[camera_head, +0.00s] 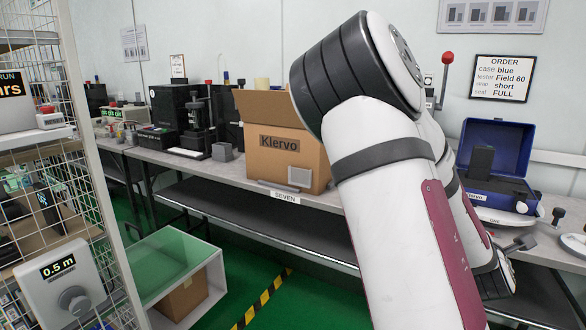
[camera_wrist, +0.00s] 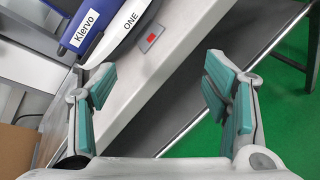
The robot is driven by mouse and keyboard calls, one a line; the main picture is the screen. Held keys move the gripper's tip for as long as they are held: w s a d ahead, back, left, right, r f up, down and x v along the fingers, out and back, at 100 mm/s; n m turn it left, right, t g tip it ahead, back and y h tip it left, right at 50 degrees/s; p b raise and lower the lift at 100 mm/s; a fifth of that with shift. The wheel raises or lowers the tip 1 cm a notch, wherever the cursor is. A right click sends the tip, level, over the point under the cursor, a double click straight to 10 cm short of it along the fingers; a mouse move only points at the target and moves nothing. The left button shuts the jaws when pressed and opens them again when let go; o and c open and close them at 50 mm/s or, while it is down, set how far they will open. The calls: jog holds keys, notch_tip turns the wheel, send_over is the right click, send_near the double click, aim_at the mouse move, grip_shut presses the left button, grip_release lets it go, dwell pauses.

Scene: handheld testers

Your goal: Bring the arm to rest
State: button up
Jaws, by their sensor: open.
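My arm (camera_head: 400,190) is raised and bent in front of the bench, filling the middle right of the head view. My gripper (camera_wrist: 160,95) is open, with its two teal-padded fingers wide apart and nothing between them. Past the fingertips, the wrist view shows the bench edge and a strip of green floor. The fingers are hard to make out in the head view. The open blue case (camera_head: 495,150) stands on a round white plate on the bench at right, with a dark device in it. Its Klervo label also shows in the wrist view (camera_wrist: 85,28), apart from the fingers.
A cardboard box (camera_head: 285,160) marked Klervo stands on the bench near the SEVEN label. A wire rack (camera_head: 100,190) is close at left, and a low glass-topped stand (camera_head: 165,255) is on the floor. An order sign (camera_head: 503,78) hangs on the wall.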

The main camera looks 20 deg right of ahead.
jog(key=w+a+f+m+g+y, duration=0.1)
jog(key=a+f+m+y, duration=0.25)
jog(key=a, duration=0.25)
jog(key=w+a+f+m+y, duration=0.1)
jog(key=a+f+m+y, duration=0.25)
jog(key=a, duration=0.25)
jog(key=s+a+r+m+g+y, duration=0.1)
jog(key=a+r+m+y, duration=0.15)
jog(key=a, duration=0.85)
jog(key=s+a+r+m+g+y, duration=0.1)
jog(key=s+a+r+m+y, duration=0.1)
jog(key=s+a+r, duration=0.3)
jog(key=s+a+r+m+g+y, duration=0.1)
jog(key=s+a+r+y, duration=0.1)
jog(key=s+a, duration=0.35)
jog(key=s+a+r+m+g+h, duration=0.1)
jog(key=s+a+r, duration=0.15)
jog(key=s, duration=0.35)
jog(key=s+a+r+m+g, duration=0.2)
jog(key=s+a, duration=0.2)
jog(key=s, duration=0.1)
notch_tip(320, 180, up, 32)
jog(key=t+p, duration=0.4)
jog(key=p, duration=2.6)
jog(key=shift+d+f+n+p, duration=0.15)
jog(key=shift+d+n+p, duration=0.05)
jog(key=shift+n+p, duration=0.15)
